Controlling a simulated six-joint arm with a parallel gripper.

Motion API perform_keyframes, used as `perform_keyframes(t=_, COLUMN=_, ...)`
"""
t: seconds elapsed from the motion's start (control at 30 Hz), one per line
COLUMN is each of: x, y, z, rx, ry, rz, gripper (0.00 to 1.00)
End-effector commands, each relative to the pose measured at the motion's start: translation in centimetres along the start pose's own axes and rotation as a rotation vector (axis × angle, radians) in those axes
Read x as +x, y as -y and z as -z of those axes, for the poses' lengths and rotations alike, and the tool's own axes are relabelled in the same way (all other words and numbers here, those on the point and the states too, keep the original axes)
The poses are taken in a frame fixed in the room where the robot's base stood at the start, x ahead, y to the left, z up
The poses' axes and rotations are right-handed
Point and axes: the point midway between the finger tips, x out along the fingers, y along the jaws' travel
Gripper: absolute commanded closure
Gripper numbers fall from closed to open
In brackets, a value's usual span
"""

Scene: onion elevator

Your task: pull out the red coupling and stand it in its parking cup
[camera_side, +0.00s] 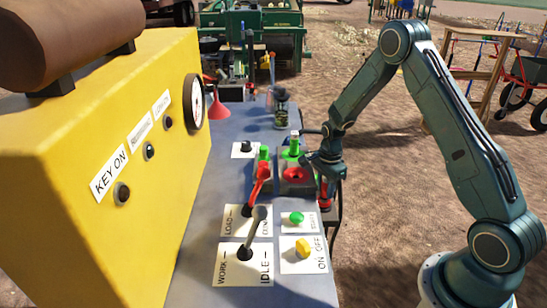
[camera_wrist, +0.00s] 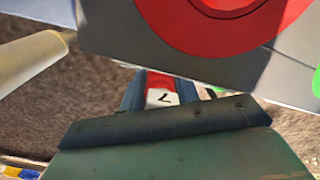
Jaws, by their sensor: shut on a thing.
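My gripper (camera_side: 324,172) is shut on the red coupling (camera_side: 325,193) just off the right edge of the bench. In the wrist view the coupling (camera_wrist: 160,80) shows between the fingers (camera_wrist: 160,92) as a red end with a white marked label. It is clear of the block with the red port (camera_side: 295,174); a large red ring (camera_wrist: 225,25) fills the top of the wrist view. Much of the coupling is hidden by the gripper. I cannot pick out the parking cup with certainty.
Green couplings (camera_side: 293,146) stand upright behind the red port. A red-handled lever (camera_side: 259,182) and a grey lever (camera_side: 257,228) rise from the bench (camera_side: 196,245). A dark jar (camera_side: 280,112) stands further back. The yellow housing (camera_side: 120,210) walls the left side.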

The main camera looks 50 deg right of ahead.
Motion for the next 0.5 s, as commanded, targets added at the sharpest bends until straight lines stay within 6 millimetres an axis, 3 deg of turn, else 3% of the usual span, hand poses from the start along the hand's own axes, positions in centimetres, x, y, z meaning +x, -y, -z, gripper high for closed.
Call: perform_keyframes(t=0.5, x=0.82, y=0.05, z=0.01, rx=0.0, ry=0.0, rz=0.001, gripper=0.99)
